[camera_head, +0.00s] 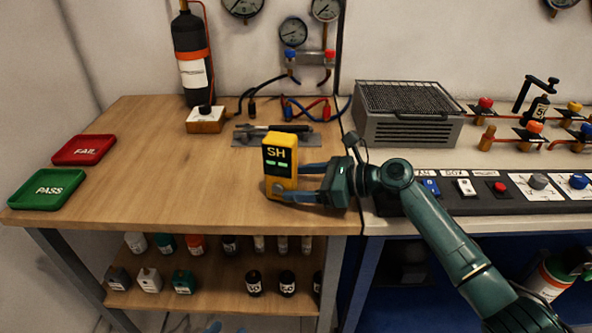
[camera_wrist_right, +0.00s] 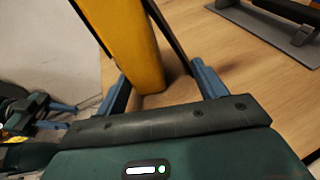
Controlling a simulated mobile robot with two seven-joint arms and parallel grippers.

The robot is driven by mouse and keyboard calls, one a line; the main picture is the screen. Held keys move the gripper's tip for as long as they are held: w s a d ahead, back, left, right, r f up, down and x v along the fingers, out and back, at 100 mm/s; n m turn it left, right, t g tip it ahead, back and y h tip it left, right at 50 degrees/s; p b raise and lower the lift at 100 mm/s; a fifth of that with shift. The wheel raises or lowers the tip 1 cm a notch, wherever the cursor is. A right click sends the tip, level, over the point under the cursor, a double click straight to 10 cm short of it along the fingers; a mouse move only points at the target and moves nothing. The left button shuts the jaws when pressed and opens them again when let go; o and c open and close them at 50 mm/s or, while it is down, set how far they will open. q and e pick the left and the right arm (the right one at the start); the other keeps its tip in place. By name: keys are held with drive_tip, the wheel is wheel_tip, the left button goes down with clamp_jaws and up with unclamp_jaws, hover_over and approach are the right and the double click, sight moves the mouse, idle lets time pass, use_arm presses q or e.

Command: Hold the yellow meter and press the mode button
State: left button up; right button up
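The yellow meter (camera_head: 280,166) stands upright on the wooden bench, with a dark face, the letters SH and two green marks. I cannot make out its mode button. My right gripper (camera_head: 282,180) reaches in from the right, with one finger in front of the meter and one behind. In the right wrist view the meter (camera_wrist_right: 138,45) is between the open fingers (camera_wrist_right: 160,80), with a gap at the right finger. My left gripper (camera_wrist_right: 70,115) shows at the left of the wrist view, its two fingers apart and empty. Blue-grey tips at the head view's bottom edge may be its fingers.
Red FAIL (camera_head: 84,150) and green PASS (camera_head: 47,189) trays lie at the left. A grey mat with dark tools (camera_head: 275,137) lies behind the meter. A black cylinder (camera_head: 191,60) stands further back. The bench between trays and meter is clear.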

drive_tip(key=c, duration=0.9)
use_arm(q)
clamp_jaws()
idle(1.4)
